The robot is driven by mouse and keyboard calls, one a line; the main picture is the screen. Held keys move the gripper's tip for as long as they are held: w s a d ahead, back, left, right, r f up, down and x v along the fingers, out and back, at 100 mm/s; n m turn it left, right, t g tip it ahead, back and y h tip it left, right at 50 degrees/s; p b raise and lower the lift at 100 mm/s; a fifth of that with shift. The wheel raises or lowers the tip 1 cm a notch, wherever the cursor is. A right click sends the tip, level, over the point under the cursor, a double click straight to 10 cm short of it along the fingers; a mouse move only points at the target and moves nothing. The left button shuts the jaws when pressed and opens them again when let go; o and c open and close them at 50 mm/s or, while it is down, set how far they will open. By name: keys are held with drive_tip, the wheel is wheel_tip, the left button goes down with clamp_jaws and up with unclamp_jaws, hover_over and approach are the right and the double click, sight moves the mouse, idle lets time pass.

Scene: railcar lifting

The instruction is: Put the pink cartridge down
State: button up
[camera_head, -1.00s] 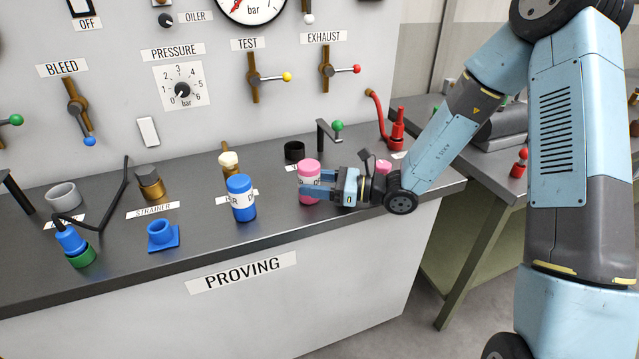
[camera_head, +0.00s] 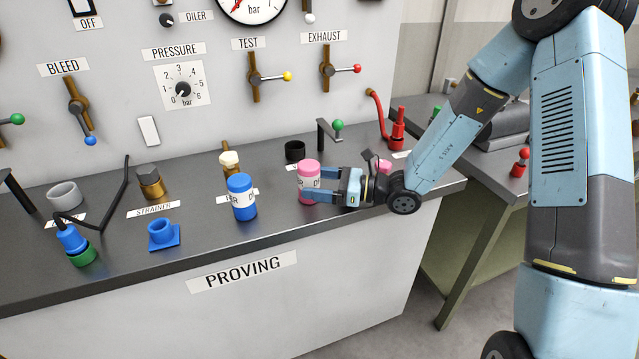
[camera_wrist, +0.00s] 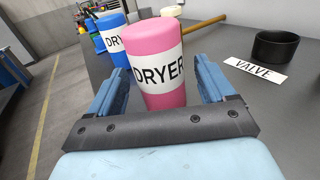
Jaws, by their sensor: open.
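The pink cartridge (camera_head: 309,168) stands upright on the dark bench top (camera_head: 180,260), right of the blue cartridge. It has a white band, which reads "DRYER" in the wrist view (camera_wrist: 158,90). My gripper (camera_head: 318,187) is low over the bench, reaching in from the right. In the wrist view my gripper (camera_wrist: 165,88) has its two blue fingers apart, one on each side of the pink cartridge, with a gap showing at the right finger. The cartridge's base is partly hidden by my gripper's body in the wrist view.
A blue cartridge (camera_head: 241,198) stands close by on the left. A black ring (camera_head: 294,151) by the valve label (camera_wrist: 254,69) sits behind. A blue flanged fitting (camera_head: 163,236) is further left. The bench's front edge is close below my gripper.

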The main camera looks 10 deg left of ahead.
drive_tip(key=d, duration=1.1)
drive_tip(key=shift+d, duration=0.15)
drive_tip(key=shift+s+r, duration=0.1)
drive_tip(key=shift+s+r+n, duration=0.15)
drive_tip(key=shift+r+n, duration=0.05)
drive_tip(key=shift+n, duration=0.1)
drive_tip(key=s+d+r+n+g+h, duration=0.3)
drive_tip(key=s+d+r+n+h, duration=0.3)
drive_tip(key=s+r+n+h, duration=0.3)
drive_tip(key=s+d+r+n+t+h, duration=0.4)
drive_tip(key=d+r, duration=0.2)
drive_tip(key=d, duration=0.3)
drive_tip(key=s+d+r+n+t+h, duration=0.4)
drive_tip(key=s+d+r+h, duration=0.1)
drive_tip(key=d, duration=0.4)
drive_tip(key=shift+s+r+t, duration=0.3)
drive_tip(key=shift+r, duration=0.5)
drive_tip(key=shift+d, duration=0.1)
